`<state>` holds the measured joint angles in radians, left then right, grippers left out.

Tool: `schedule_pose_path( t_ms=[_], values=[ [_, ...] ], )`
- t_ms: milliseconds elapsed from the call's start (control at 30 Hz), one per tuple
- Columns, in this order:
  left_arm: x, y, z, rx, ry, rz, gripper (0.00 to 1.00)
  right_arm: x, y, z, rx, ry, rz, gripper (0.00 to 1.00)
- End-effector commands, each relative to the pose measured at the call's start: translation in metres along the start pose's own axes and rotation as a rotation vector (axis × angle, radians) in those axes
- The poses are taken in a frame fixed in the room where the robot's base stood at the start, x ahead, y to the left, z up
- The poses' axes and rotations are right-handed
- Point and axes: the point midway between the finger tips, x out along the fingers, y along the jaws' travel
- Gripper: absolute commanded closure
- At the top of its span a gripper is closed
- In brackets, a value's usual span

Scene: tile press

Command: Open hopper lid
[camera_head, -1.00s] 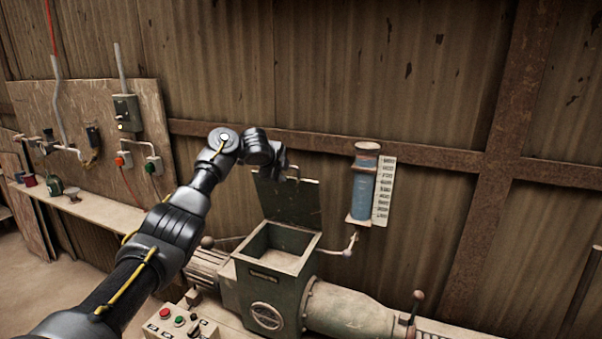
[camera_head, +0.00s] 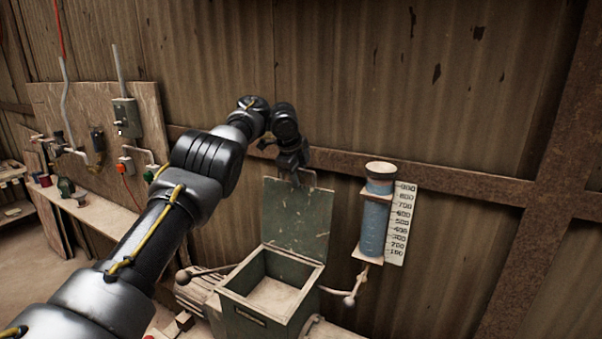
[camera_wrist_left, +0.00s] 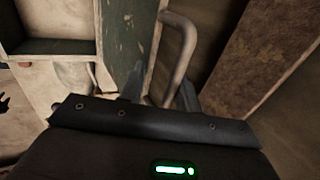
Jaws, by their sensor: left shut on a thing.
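The green hopper (camera_head: 248,317) stands at the lower middle of the head view, its square mouth uncovered. Its green lid (camera_head: 297,220) stands upright at the back edge of the mouth. My left gripper (camera_head: 297,180) is at the lid's top edge, shut on the lid's bent metal handle. In the left wrist view the handle (camera_wrist_left: 180,55) runs down between the fingers of my left gripper (camera_wrist_left: 163,95), and the lid (camera_wrist_left: 124,45) shows beside it. The fingertips are small and dark in the head view. My right gripper is in neither view.
A blue measuring cylinder (camera_head: 374,222) with a number scale (camera_head: 401,222) hangs on the wall right of the lid. A ball-ended lever (camera_head: 349,300) sticks out right of the hopper. A wooden rail (camera_head: 440,179) crosses the wall behind. A switch panel (camera_head: 80,130) is at left.

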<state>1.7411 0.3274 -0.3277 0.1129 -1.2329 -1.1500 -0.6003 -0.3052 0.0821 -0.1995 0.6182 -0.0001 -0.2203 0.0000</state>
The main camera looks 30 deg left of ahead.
Motion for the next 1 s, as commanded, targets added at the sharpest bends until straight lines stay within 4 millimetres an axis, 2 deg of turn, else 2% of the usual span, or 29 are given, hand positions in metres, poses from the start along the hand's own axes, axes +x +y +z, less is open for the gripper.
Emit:
schedule_pose_path(
  t_ms=[33, 300, 333, 767, 867, 1000],
  values=[
    [0.009, 0.006, -0.001, 0.004, -0.001, 0.021, 1.0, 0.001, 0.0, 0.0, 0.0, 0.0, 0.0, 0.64],
    [0.011, 0.003, -0.007, 0.011, 0.002, 0.021, 1.0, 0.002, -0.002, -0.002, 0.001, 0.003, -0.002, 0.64],
    [0.011, 0.003, -0.007, 0.011, 0.003, 0.021, 0.68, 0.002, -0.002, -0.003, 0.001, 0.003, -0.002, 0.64],
    [0.003, 0.001, -0.005, 0.003, 0.003, 0.01, 0.68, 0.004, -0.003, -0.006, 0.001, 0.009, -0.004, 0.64],
    [-0.009, 0.002, -0.003, 0.002, 0.002, 0.008, 0.68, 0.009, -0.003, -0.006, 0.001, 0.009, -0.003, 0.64],
    [-0.037, 0.002, -0.004, 0.004, 0.004, 0.007, 0.68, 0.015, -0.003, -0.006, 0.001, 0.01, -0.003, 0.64]
  ],
)
